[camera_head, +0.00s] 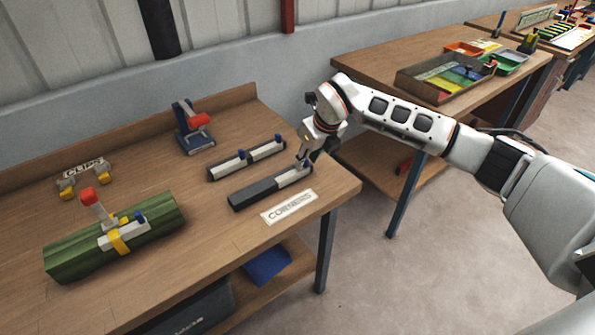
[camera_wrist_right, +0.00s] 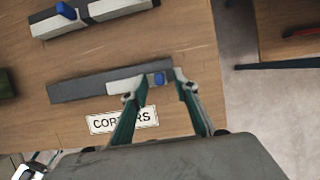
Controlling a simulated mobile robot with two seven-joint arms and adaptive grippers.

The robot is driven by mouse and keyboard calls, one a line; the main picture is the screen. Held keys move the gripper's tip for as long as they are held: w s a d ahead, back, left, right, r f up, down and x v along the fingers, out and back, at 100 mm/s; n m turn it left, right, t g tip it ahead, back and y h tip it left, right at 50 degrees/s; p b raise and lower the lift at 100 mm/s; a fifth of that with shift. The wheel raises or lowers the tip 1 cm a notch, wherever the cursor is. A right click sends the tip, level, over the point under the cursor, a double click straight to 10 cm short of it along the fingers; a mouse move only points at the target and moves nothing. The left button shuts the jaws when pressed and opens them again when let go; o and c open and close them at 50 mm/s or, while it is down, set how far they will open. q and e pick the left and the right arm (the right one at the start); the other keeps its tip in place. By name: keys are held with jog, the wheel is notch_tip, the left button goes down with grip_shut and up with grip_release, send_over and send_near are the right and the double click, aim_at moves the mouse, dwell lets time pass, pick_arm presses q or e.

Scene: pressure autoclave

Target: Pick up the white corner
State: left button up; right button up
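A white corner (camera_head: 293,176) with a blue knob lies at the right end of a dark bar on the workbench, behind the CORNERS label (camera_head: 287,207). The corner also shows in the right wrist view (camera_wrist_right: 124,86), its blue knob near the right end. My right gripper (camera_head: 304,161) is over this end of the bar, pointing down. In the right wrist view the gripper (camera_wrist_right: 155,86) has its fingertips apart, one on each side of the blue knob; I cannot tell whether they touch the corner.
A second dark bar (camera_head: 222,171) with white pieces and blue knobs lies just behind. A green block (camera_head: 70,252) with a clamp, a blue-and-red tool (camera_head: 193,128) and CLIPS items (camera_head: 84,172) are farther left. Bare wood lies between them.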

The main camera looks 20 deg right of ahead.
grip_shut()
jog(key=shift+r, duration=0.1)
